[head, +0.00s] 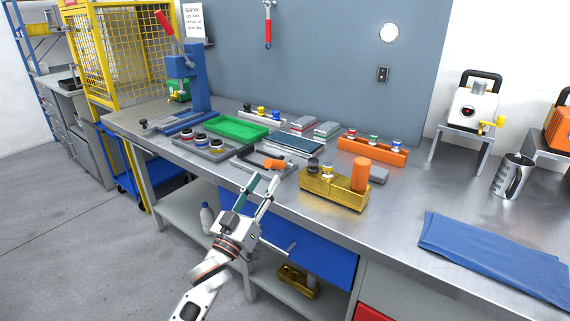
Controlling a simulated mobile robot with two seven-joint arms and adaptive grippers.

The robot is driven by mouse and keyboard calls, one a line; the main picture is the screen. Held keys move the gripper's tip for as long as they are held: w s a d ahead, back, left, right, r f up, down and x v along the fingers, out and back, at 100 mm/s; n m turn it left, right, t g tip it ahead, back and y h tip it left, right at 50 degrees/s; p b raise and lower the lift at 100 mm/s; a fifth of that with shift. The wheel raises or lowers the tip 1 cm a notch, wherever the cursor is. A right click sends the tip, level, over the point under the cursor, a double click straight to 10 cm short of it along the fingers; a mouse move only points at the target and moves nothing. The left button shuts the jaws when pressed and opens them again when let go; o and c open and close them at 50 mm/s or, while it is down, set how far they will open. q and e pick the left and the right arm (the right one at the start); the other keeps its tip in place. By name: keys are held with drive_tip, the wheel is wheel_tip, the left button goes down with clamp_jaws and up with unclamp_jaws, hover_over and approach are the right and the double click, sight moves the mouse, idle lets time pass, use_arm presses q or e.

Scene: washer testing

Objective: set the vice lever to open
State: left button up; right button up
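My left gripper (262,180) is in front of the bench's front edge, with its two fingers spread apart and nothing between them. Just beyond the fingertips, a low grey fixture with a dark curved bar and an orange handle (275,164) sits near the bench edge. It may be the vice, but I cannot tell for sure, nor read its lever position. A blue press (184,80) with a raised, tilted red-tipped lever (164,23) stands at the back left, apart from my gripper. My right gripper is not in view.
A brass block (334,189) and an orange block (372,148) carry fittings on the bench. A green tray (229,129) lies left of them. A blue cloth (495,252) and a metal jug (512,176) are at right. The bench (408,190) is clear between brass block and cloth.

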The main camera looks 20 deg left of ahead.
sight(274, 165)
use_arm(q)
drive_tip(key=shift+x, duration=3.4)
clamp_jaws()
